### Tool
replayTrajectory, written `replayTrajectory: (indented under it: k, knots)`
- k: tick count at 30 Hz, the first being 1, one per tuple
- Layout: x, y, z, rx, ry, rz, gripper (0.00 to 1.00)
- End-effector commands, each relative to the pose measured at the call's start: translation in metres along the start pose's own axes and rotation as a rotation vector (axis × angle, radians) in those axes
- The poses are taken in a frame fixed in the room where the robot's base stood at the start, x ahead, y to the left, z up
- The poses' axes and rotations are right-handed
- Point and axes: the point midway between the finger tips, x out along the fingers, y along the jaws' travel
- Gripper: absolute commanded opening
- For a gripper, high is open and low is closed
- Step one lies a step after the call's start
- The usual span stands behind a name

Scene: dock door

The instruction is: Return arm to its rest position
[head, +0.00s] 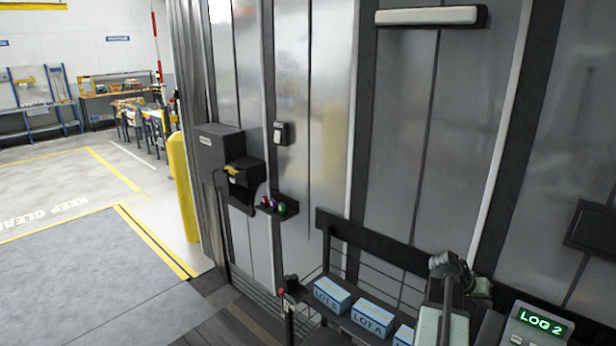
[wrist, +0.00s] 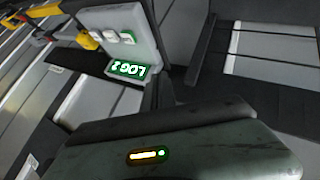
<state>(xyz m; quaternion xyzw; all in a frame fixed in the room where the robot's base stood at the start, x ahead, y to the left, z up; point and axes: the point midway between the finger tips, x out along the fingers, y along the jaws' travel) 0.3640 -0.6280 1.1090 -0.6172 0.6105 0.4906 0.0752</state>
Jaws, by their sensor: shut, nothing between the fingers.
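My arm rises at the bottom right of the head view, its pale lower link upright and its dark end bent over at the top. My gripper (head: 478,287) is at that dark end, small and partly hidden by its own links. It is shut and holds nothing. It is in front of the rack and left of the LOG 2 device. I cannot make out the fingertips in the wrist view.
The LOG 2 device (head: 540,322) is at the lower right; its lit screen also shows in the wrist view (wrist: 128,70). Blue boxes (head: 331,296) sit on a low rack along the metal wall. A yellow post (head: 182,187) stands left. The floor at left is clear.

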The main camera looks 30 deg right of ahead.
Motion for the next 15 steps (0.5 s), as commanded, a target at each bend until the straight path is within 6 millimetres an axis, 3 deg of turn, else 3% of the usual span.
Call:
replayTrajectory:
  k: [1,3,8,11,15]
  knots:
    - [-0.021,-0.046,0.000,-0.050,0.036,-0.037,0.00]
    - [-0.053,-0.101,0.004,-0.107,0.076,-0.092,0.00]
    - [-0.130,-0.214,0.039,-0.229,0.123,-0.236,0.00]
    - [-0.180,-0.276,0.078,-0.319,0.128,-0.330,0.00]
    - [-0.250,-0.347,0.152,-0.468,0.111,-0.461,0.00]
